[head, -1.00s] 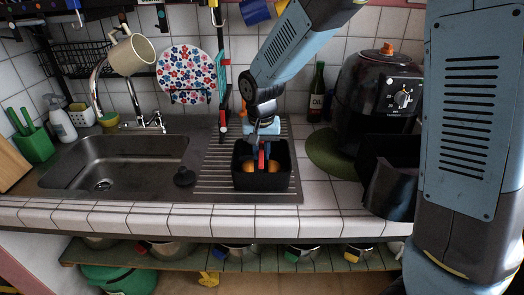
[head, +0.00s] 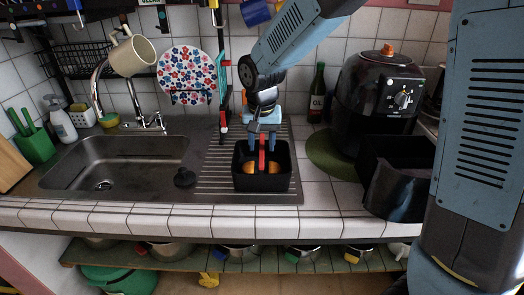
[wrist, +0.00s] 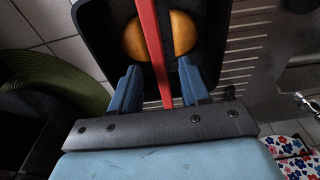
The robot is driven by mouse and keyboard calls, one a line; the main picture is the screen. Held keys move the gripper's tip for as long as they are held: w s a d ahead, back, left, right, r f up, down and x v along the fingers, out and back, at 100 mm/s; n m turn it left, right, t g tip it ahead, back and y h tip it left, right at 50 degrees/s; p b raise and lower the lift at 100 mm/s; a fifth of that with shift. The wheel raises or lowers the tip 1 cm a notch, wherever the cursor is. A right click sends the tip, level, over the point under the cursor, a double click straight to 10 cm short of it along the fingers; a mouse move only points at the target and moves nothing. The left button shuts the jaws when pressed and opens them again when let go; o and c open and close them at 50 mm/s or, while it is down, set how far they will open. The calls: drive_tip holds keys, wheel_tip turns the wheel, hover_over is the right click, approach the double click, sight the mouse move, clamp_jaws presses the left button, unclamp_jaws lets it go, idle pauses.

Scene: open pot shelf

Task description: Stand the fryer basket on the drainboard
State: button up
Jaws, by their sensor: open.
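The fryer basket (head: 263,184) is a black open box with a red handle (head: 261,158) and round orange-brown pieces inside. It stands upright on the ribbed metal drainboard (head: 217,170), right of the sink. My gripper (head: 263,148) is above the basket, with its blue fingers open on either side of the red handle. In the wrist view the handle (wrist: 152,45) runs between the two spread fingers, with gaps on both sides. The basket's near side is partly hidden there by the fingers.
The black air fryer (head: 376,95) stands back right on a green round mat (head: 330,155), with a black drawer (head: 395,185) in front. A dark bottle (head: 317,92) stands behind. A dark stopper (head: 184,177) lies left of the basket, near the sink (head: 110,165).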

wheel_tip(320, 180, up, 8)
drive_tip(key=s, duration=0.1)
drive_tip(key=s+d+r+t, duration=0.1)
drive_tip(key=s+d+r, duration=0.15)
drive_tip(key=d, duration=0.55)
drive_tip(key=s+d+r+t, duration=0.1)
drive_tip(key=s+d+r, duration=0.1)
drive_tip(key=d+r, duration=0.35)
drive_tip(key=s+d+t, duration=0.2)
drive_tip(key=s+d, duration=1)
drive_tip(key=d, duration=0.2)
drive_tip(key=shift+s+d+f+m, duration=0.2)
drive_tip(key=shift+s+f+m, duration=0.1)
drive_tip(key=shift+s+f, duration=0.1)
drive_tip(key=shift+c, duration=0.3)
